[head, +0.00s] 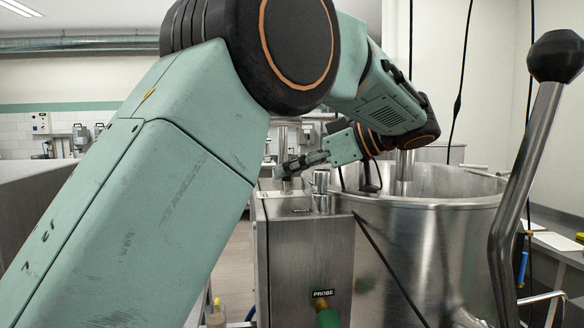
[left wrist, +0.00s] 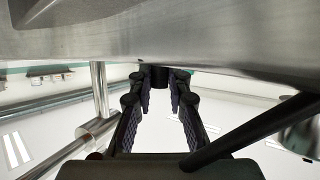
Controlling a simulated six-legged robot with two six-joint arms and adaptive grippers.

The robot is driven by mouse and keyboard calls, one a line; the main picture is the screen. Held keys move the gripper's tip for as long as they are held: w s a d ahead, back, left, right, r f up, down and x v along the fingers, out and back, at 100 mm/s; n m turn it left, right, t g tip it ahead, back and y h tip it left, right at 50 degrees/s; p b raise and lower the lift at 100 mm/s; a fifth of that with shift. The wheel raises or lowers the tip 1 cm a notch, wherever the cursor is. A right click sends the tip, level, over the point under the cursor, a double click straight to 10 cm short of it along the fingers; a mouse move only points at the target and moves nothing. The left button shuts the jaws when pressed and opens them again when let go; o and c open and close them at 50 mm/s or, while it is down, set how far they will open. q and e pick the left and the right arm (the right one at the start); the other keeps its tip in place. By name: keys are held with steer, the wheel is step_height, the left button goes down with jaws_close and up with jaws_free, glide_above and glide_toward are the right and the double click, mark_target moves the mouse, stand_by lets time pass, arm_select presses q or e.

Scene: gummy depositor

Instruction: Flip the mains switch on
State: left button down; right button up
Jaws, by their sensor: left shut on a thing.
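My left gripper (head: 284,171) reaches in over the top of a steel cabinet (head: 303,255), beside the large steel kettle (head: 425,245). In the left wrist view its two dark fingers (left wrist: 160,92) point ahead, with a short dark knob-like part (left wrist: 160,77) at their tips, under a brushed steel surface. The gripper is shut on this part. I cannot tell whether this part is the mains switch, and no label for the switch is readable. My right gripper is not in view.
A bent steel lever with a black ball knob (head: 555,57) stands at the right. A green-ended plug (head: 328,317) sits under the PROBE label (head: 322,293). Short steel fittings (head: 320,183) stand on the cabinet top. Dark cables hang over the kettle.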

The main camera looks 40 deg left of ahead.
arm_select(q)
steer(key=shift+w+d+f+m+g+y+b, duration=0.25)
steer(key=shift+f+m+g+y+b, duration=0.05)
steer(key=shift+y+b, duration=0.2)
steer(key=shift+w+d+m+g+y, duration=0.2)
steer(key=shift+m+g+y, duration=0.1)
steer(key=shift+y, duration=0.4)
steer(key=shift+r, duration=0.1)
steer(key=c, duration=1.3)
jaws_free()
steer(key=shift+s, duration=0.1)
steer(key=shift+v, duration=3.75)
steer(key=shift+r, duration=0.1)
